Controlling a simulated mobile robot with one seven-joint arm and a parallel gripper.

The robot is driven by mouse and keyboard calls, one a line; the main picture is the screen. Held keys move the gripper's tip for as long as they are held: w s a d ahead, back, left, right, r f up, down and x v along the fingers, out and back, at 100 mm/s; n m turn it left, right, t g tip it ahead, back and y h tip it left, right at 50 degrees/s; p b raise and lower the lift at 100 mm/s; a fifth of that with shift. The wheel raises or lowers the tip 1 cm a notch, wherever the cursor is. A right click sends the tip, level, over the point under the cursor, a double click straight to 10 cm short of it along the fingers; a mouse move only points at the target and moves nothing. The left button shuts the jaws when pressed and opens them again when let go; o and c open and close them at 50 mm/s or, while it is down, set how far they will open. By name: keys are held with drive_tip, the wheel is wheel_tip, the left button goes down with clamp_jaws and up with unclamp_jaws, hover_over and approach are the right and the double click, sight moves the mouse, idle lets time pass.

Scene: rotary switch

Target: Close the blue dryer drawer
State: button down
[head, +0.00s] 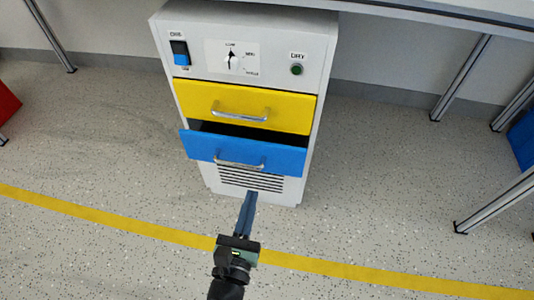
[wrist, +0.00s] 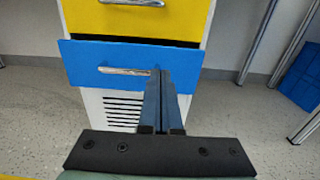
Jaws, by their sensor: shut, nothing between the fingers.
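The blue drawer (head: 243,156) is pulled out of the white dryer cabinet (head: 320,50), with a dark gap above its front. In the wrist view the blue drawer front (wrist: 90,60) fills the upper middle, with its metal handle (wrist: 125,71) near its center. My gripper (head: 251,195) is shut and empty. In the head view its fingertips appear just below the blue drawer's handle. In the wrist view the fingertips (wrist: 160,72) overlap the drawer front right of the handle. I cannot tell whether they touch it.
The yellow drawer (head: 245,105) above is shut. The panel above has a blue rocker switch (head: 180,52), a rotary dial (head: 231,60) and a green button (head: 296,69). Metal table legs (head: 460,78) stand to the right. The floor in front is clear, crossed by a yellow line (head: 120,225).

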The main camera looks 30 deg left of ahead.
sight(265, 147)
drive_tip(key=x, duration=1.2)
drive_tip(key=b+x, duration=0.1)
drive_tip(key=x, duration=0.3)
drive_tip(key=shift+f+b, duration=0.1)
drive_tip(key=shift+b, duration=0.25)
drive_tip(key=shift+w+a, duration=0.15)
drive_tip(key=shift+w, duration=0.25)
drive_tip(key=shift+w+r, duration=0.15)
drive_tip(key=shift+r, duration=0.1)
drive_tip(key=shift+f, duration=0.1)
